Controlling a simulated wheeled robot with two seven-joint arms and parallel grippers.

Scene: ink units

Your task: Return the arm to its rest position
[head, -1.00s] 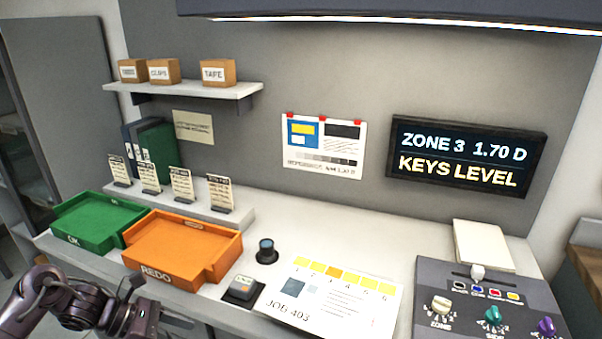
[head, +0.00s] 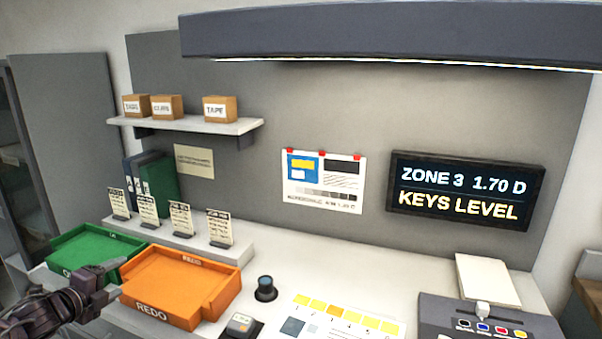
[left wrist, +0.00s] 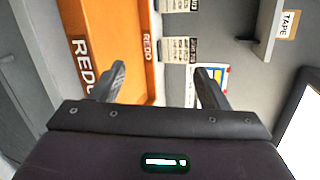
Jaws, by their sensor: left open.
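My left gripper (head: 112,279) is at the lower left of the head view, in front of the green OK tray (head: 72,246) and the left side of the orange REDO tray (head: 180,284). Its two dark fingers stand apart with nothing between them, as the left wrist view (left wrist: 160,85) also shows. In that view the orange tray (left wrist: 118,40) lies beyond the fingers. The near part of the green tray is hidden by my left arm. My right gripper is not in view.
Several cards stand on a ledge (head: 228,255) behind the trays. A dark knob (head: 265,289), a small device (head: 240,325) and a job sheet (head: 340,315) lie to the right. A control console (head: 490,318) is at the far right. A shelf with boxes (head: 195,124) hangs above.

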